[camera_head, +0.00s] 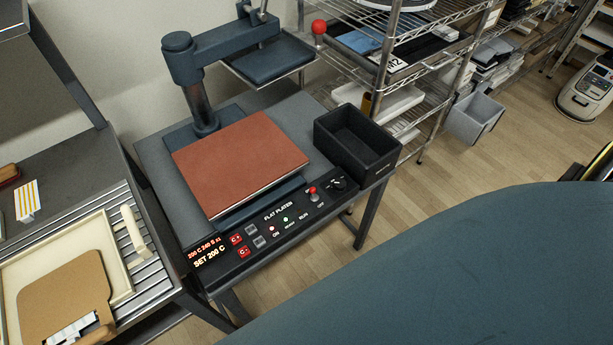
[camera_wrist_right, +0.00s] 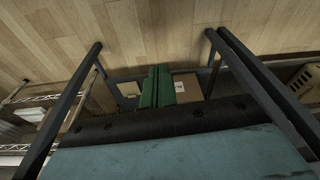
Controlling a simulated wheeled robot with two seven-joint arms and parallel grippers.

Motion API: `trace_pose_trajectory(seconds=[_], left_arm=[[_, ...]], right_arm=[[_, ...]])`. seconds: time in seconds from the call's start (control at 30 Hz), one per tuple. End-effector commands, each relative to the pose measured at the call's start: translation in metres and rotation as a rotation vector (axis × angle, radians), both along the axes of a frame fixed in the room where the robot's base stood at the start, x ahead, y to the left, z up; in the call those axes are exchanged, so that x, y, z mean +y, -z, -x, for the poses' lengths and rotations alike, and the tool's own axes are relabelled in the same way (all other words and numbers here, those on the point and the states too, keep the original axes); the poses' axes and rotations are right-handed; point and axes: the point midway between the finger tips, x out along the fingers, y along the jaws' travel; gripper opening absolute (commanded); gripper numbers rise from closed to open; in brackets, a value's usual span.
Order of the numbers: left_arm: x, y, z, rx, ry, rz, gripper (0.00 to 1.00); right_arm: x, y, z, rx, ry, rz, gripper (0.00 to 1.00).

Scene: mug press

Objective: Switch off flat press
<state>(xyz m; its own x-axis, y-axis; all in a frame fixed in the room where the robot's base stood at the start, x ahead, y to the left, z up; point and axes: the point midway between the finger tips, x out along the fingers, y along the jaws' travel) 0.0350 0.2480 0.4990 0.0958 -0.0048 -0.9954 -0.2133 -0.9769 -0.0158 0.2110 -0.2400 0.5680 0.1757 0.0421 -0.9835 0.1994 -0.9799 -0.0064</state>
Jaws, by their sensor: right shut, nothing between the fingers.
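The flat press (camera_head: 170,150) stands on a dark table in the head view. Its lower plate carries a reddish-brown pad (camera_head: 240,160), and its upper plate (camera_head: 268,62) is swung off to the back right. The front panel reads "FLAT PLATEN". Its display (camera_head: 208,257) is lit and shows "SET 200 C". The press panel cannot be made out there. My left gripper is not in view.
A black open bin (camera_head: 357,143) stands at the press's right. A wire shelf (camera_head: 385,75) is behind it. A slatted bench (camera_head: 150,262) with a cream tray (camera_head: 60,240) is at left. My own arm covers the lower right. Floor shows between.

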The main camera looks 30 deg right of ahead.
Motion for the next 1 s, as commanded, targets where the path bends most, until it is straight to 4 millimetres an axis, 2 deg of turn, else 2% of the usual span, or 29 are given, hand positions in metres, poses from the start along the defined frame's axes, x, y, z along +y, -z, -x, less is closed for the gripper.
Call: trace_pose_trajectory(seconds=[0.03,0.1,0.2,0.37,0.43,0.53,0.67,0.77,1.0], left_arm=[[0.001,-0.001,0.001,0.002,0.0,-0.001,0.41],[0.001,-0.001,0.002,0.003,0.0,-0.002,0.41],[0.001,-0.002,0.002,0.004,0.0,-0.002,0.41],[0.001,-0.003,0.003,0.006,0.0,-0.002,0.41],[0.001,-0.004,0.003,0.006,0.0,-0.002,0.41],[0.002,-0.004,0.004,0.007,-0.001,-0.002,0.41],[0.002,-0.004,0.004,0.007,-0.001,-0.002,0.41],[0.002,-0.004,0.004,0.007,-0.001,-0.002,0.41],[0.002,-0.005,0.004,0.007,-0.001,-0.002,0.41]], right_arm=[[0.006,-0.023,-0.03,-0.021,-0.013,-0.015,0.0],[0.016,-0.051,-0.057,-0.029,-0.028,-0.038,0.0],[0.03,-0.087,-0.085,-0.038,-0.056,-0.066,0.0],[0.05,-0.144,-0.117,-0.044,-0.119,-0.103,0.0],[0.059,-0.174,-0.135,-0.042,-0.166,-0.119,0.0],[0.062,-0.198,-0.152,-0.019,-0.214,-0.127,0.0],[0.055,-0.216,-0.173,0.018,-0.251,-0.12,0.0],[0.041,-0.229,-0.192,0.049,-0.261,-0.102,0.0],[-0.021,-0.267,-0.244,0.127,-0.2,-0.048,0.0]])
